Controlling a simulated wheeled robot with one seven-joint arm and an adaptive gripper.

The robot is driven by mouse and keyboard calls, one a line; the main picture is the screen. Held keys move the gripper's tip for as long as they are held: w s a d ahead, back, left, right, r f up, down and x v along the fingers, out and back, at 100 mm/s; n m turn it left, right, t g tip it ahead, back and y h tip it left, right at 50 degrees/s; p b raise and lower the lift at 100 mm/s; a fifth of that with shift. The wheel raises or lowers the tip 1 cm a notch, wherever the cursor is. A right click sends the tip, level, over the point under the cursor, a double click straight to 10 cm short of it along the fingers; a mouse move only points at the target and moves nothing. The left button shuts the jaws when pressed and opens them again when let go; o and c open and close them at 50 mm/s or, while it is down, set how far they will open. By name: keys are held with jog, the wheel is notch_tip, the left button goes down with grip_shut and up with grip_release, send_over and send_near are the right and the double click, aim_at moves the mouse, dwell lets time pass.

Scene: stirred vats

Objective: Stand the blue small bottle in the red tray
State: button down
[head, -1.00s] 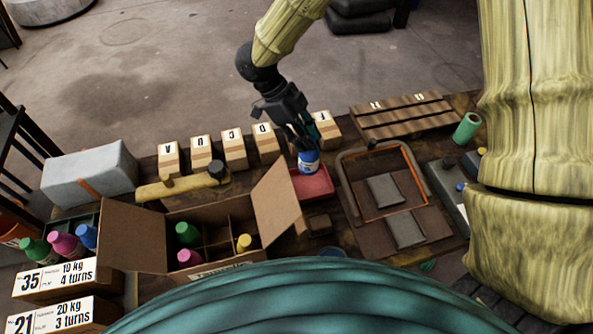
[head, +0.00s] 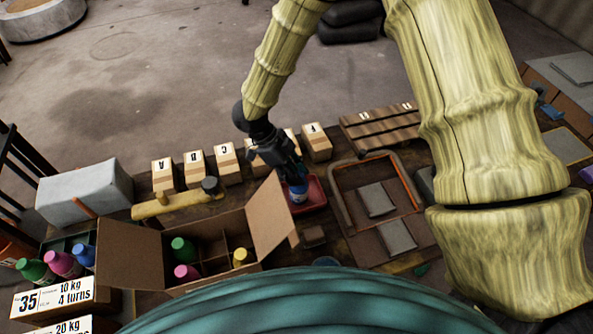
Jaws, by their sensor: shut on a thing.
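The blue small bottle (head: 298,193) has a blue top and a white label band. It is upright, or nearly so, over the left part of the red tray (head: 317,193). I cannot tell whether its base touches the tray floor. My gripper (head: 293,178) comes down from above and is shut on the upper part of the bottle, hiding its top. The red tray lies on the table between the cardboard box and the orange-edged frame.
An open cardboard box (head: 183,262) with dividers holds green, pink and yellow-capped bottles; its raised flap (head: 270,222) stands close left of the tray. Lettered small boxes (head: 228,164) line the back. A grey-rimmed frame (head: 345,200) is at the right.

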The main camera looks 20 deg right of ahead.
jog(key=shift+s+d+r, duration=0.1)
jog(key=c, duration=1.2)
grip_release()
jog(key=b+v, duration=0.2)
jog(key=v, duration=1)
